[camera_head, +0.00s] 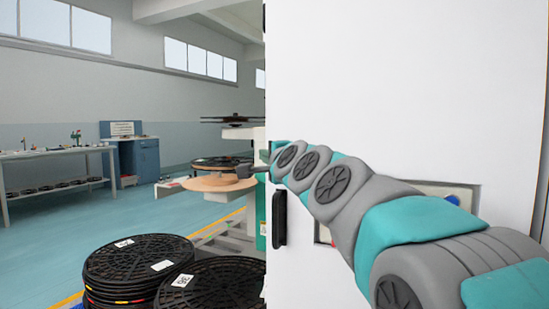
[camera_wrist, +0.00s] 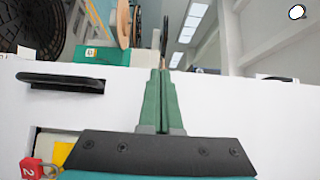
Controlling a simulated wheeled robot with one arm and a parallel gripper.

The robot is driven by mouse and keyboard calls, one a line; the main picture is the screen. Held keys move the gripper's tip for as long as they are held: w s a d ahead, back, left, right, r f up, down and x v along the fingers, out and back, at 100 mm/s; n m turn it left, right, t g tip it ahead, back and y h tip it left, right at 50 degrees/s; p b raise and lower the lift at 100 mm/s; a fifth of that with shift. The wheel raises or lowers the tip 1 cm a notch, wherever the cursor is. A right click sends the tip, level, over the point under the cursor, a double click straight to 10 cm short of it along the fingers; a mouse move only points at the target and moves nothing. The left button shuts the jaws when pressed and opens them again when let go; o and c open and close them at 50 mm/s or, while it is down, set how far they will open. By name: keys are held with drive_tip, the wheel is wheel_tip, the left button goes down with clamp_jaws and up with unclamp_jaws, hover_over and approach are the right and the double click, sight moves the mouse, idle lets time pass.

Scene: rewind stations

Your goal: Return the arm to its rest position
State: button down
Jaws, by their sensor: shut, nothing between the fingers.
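My arm reaches from the lower right of the head view across the front of a white cabinet (camera_head: 400,90), its far end near the cabinet's left edge. My gripper (camera_wrist: 163,72) shows in the wrist view with its two green fingers together and nothing between them. In the head view I cannot make out the fingers clearly. The white cabinet panel (camera_wrist: 230,110) also lies behind the fingers in the wrist view.
A black handle (camera_head: 279,217) sits on the cabinet; a red padlock (camera_wrist: 32,168) shows in the wrist view. Stacked black reels (camera_head: 135,262) stand at lower left, beside a station with a tan disc (camera_head: 212,183). A table (camera_head: 60,153) stands far left; blue floor between is open.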

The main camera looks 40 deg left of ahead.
drive_tip(key=shift+s+d, duration=0.2)
drive_tip(key=shift+s, duration=1.15)
drive_tip(key=w+d+f+n+g+h, duration=0.1)
drive_tip(key=w+d+f+h, duration=0.1)
drive_tip(key=d+f, duration=0.5)
drive_tip(key=w+d+f+n+h, duration=0.2)
drive_tip(key=d+f+h, duration=0.1)
drive_tip(key=d+f, duration=0.35)
drive_tip(key=s+d+f+n+g+h, duration=0.1)
drive_tip(key=s+d+f+g+h, duration=0.15)
drive_tip(key=d+f, duration=0.55)
drive_tip(key=s+d+f+n+g+h, duration=0.1)
drive_tip(key=s+d+f+h, duration=0.15)
drive_tip(key=d+f, duration=0.6)
drive_tip(key=s+d+f+g+h, duration=0.1)
drive_tip(key=s+d+f, duration=0.3)
drive_tip(key=s+d, duration=0.5)
drive_tip(key=s+d+f+n+g+h, duration=0.1)
drive_tip(key=s+d+f+g, duration=0.3)
drive_tip(key=s+d, duration=0.5)
drive_tip(key=s+d+f+n+g+h, duration=0.1)
drive_tip(key=s+d+f+g+h, duration=0.1)
drive_tip(key=s+d+f, duration=0.4)
drive_tip(key=s+d+g, duration=0.1)
drive_tip(key=s+d, duration=0.1)
drive_tip(key=s, duration=0.2)
drive_tip(key=shift+s+d+f+h, duration=0.25)
drive_tip(key=shift+s+d+h, duration=0.1)
drive_tip(key=shift+d+h, duration=0.05)
